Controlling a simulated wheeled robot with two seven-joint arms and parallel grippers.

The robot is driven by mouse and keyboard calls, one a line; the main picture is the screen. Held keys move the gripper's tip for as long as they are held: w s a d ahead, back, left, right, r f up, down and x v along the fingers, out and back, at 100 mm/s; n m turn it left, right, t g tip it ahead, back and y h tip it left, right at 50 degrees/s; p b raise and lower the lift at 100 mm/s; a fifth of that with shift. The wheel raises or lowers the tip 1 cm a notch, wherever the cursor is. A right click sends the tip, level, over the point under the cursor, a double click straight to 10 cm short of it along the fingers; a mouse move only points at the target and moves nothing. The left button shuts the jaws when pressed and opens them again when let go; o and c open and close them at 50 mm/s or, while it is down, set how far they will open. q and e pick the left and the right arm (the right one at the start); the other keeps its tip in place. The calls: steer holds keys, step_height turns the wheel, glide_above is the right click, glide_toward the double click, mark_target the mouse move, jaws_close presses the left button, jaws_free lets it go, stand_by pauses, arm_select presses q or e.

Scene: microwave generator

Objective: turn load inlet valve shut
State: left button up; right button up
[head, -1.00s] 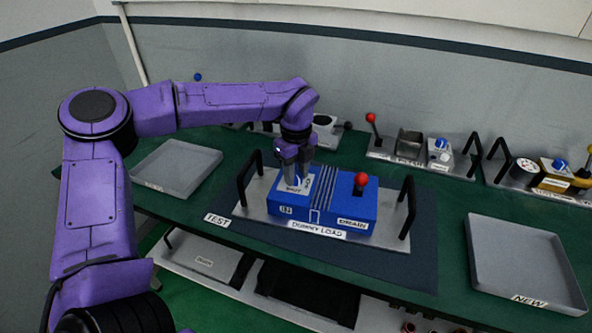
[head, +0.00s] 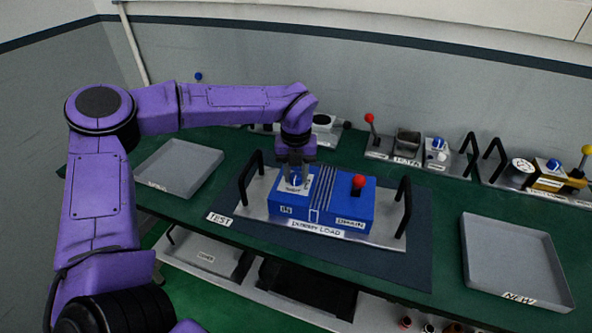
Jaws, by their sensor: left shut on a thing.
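The dummy load (head: 322,219) is a blue box on a grey plate with a black handle at each end, standing on the dark test mat. Its inlet valve (head: 295,180) is a blue knob on a white label plate at the box's left part, with "SHUT" lettering in front. My left gripper (head: 295,171) points down over the knob and is shut on it. The fingers partly hide the knob, so its exact angle is hard to read. A red ball knob (head: 359,182) stands on the box's right, near the "DRAIN" label. My right gripper is not in view.
A grey tray (head: 200,187) lies on the left of the green bench, and another tray (head: 545,290) marked "NEW" lies at the right. Several other units with levers and knobs (head: 407,146) line the back. A lower shelf holds more items.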

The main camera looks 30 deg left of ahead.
mark_target(296, 176)
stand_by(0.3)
arm_select(q)
steer(key=o, duration=1)
steer(key=shift+o, duration=0.2)
step_height(296, 176, up, 10)
steer(key=b, duration=0.2)
steer(key=shift+r, duration=0.25)
